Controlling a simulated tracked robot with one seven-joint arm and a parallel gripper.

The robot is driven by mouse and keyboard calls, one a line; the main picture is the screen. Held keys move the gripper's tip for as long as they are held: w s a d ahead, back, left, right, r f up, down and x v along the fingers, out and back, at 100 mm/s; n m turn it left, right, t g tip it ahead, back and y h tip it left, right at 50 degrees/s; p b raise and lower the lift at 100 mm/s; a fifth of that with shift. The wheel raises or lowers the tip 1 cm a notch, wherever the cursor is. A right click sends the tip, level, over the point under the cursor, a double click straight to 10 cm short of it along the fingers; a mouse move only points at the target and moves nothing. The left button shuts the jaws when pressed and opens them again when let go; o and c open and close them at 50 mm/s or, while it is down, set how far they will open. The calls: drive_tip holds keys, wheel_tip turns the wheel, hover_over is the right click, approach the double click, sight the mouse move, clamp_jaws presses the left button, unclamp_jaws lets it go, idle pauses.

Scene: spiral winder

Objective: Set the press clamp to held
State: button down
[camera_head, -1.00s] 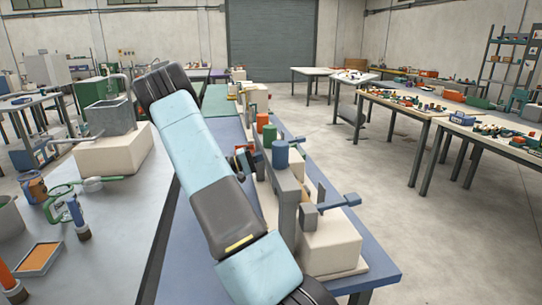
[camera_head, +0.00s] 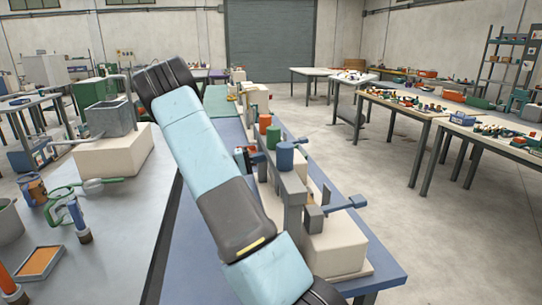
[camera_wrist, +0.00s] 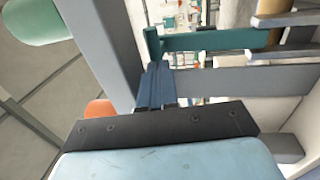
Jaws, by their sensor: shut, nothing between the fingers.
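The spiral winder stands on a blue table in the head view, with a cream base (camera_head: 338,246), grey posts (camera_head: 294,200) and orange, green and blue (camera_head: 285,156) cylinders on top. A blue lever (camera_head: 345,203) sticks out to its right. I cannot tell which part is the press clamp. In the wrist view, my gripper (camera_wrist: 158,68) is shut and empty, its blue fingers beside a grey upright (camera_wrist: 105,45). A teal bar (camera_wrist: 220,40) crosses just beyond the fingertips; contact is unclear. In the head view my arm hides part of the winder's left side, and my gripper is not clearly visible.
Other tables with loose parts (camera_head: 425,108) stand at right. The floor (camera_head: 390,190) between them is clear.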

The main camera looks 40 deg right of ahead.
drive_tip(key=v, duration=1)
drive_tip(key=shift+a, duration=0.2)
drive_tip(key=shift+w, duration=0.15)
drive_tip(key=s+a+r+n+t+y, duration=0.1)
drive_tip(key=s+a+r+t+y, duration=0.4)
drive_tip(key=s+a, duration=0.3)
drive_tip(key=s+a+r+n+t+y, duration=0.2)
drive_tip(key=s+a+r+t+y, duration=0.2)
drive_tip(key=s, duration=1)
drive_tip(key=s+a+r+n+t+y, duration=0.2)
drive_tip(key=s+a+r+t+y, duration=0.3)
drive_tip(key=s+a+r+y, duration=0.3)
drive_tip(key=shift+s+a+t+y, duration=0.3)
drive_tip(key=shift+s+a+y, duration=0.1)
drive_tip(key=shift+s+a, duration=1.6)
